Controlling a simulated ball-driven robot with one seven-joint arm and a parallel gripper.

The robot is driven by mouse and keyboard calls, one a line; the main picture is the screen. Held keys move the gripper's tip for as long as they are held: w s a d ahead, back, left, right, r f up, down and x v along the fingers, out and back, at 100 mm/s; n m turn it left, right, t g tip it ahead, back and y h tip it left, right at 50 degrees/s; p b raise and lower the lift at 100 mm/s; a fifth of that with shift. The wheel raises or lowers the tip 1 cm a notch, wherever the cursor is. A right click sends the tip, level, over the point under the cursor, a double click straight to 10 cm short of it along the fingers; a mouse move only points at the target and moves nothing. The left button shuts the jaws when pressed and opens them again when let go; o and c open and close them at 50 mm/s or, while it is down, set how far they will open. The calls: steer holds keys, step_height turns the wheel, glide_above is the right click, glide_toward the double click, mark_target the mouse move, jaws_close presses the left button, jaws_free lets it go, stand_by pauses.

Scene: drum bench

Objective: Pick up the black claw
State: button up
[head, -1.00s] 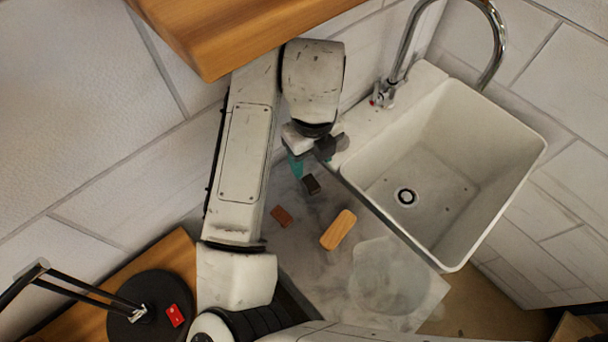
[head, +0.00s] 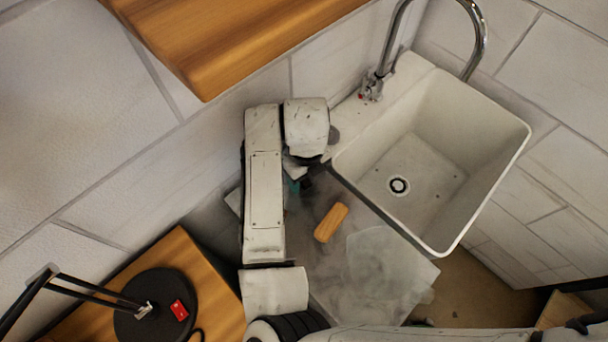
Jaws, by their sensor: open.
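My gripper (head: 300,186) is over the far end of the grey marbled bench top, beside the sink, and points down. A teal part shows at its left side. It is open, though the fingers are small and mostly hidden by my arm. A small dark shape (head: 307,184) shows right at the gripper. It may be the black claw or a dark finger; I cannot tell which, nor whether they touch.
An orange-tan wooden block (head: 331,222) lies on the bench top (head: 340,285). A wooden shelf (head: 225,45) overhangs above. A black lamp base (head: 150,325) and red object (head: 179,310) are lower left.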

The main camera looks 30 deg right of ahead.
jaws_close()
stand_by(0.5)
steer(key=shift+r, duration=0.1)
